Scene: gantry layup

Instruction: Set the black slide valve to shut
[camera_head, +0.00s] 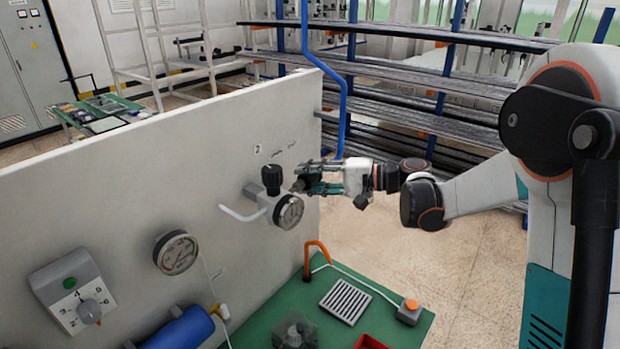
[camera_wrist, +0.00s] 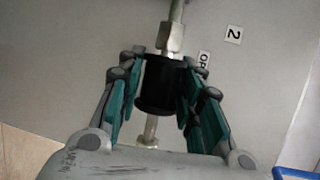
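The black slide valve (camera_head: 271,178) is a short black sleeve on a metal stem, mounted on the grey panel (camera_head: 130,165) beside a round gauge (camera_head: 289,212). In the wrist view the sleeve (camera_wrist: 160,86) sits between a metal nut above and a thin rod below. My gripper (camera_head: 297,176) is just right of the valve in the head view, its fingers pointing at it. In the wrist view my gripper (camera_wrist: 163,66) has its teal-padded fingers spread to both sides of the sleeve. It looks open, with no clear grip on the sleeve. Contact is hard to tell.
Labels "2" (camera_wrist: 233,35) and a partly hidden "OP" (camera_wrist: 204,60) are beside the valve. A second gauge (camera_head: 176,252), a dial box (camera_head: 73,292) and a blue cylinder (camera_head: 180,331) are lower left. A green bench (camera_head: 270,319) stands below; a blue pipe (camera_head: 343,100) rises behind.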

